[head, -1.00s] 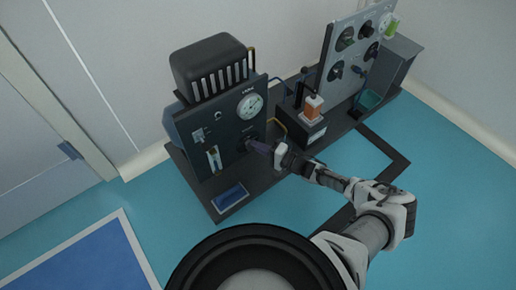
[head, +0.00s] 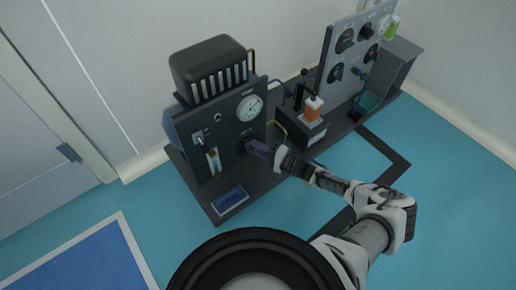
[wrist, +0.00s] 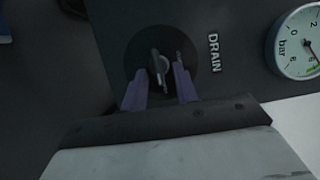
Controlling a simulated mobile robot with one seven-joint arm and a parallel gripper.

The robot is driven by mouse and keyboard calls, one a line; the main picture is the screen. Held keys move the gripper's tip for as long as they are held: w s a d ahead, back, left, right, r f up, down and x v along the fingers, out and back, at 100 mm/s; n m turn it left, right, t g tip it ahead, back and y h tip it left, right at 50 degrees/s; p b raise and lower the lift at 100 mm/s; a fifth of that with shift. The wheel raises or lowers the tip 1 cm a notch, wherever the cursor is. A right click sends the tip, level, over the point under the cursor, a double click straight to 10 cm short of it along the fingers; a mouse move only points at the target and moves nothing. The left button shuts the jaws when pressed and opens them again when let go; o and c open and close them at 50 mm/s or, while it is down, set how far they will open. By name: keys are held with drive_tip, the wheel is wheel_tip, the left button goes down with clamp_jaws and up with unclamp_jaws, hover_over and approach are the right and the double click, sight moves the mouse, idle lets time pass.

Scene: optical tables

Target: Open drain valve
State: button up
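The drain valve is a dark round knob with a grey handle (wrist: 158,64), next to the white word DRAIN on a dark panel in the wrist view. The handle runs roughly up and down in that picture. My gripper (wrist: 161,72) has its two purple fingers apart, one on each side of the handle. A gap shows between the handle and the fingers, so it looks open around the handle. In the head view my gripper (head: 261,149) reaches the lower right of the panel (head: 225,130) and largely hides the valve.
A pressure gauge (wrist: 299,42) sits beside the DRAIN label. A blue tray (head: 230,198) lies in front of the panel. The blue floor in front is open.

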drive_tip(key=p+v, duration=0.2)
drive_tip(key=v, duration=1.2)
drive_tip(key=shift+w, duration=0.1)
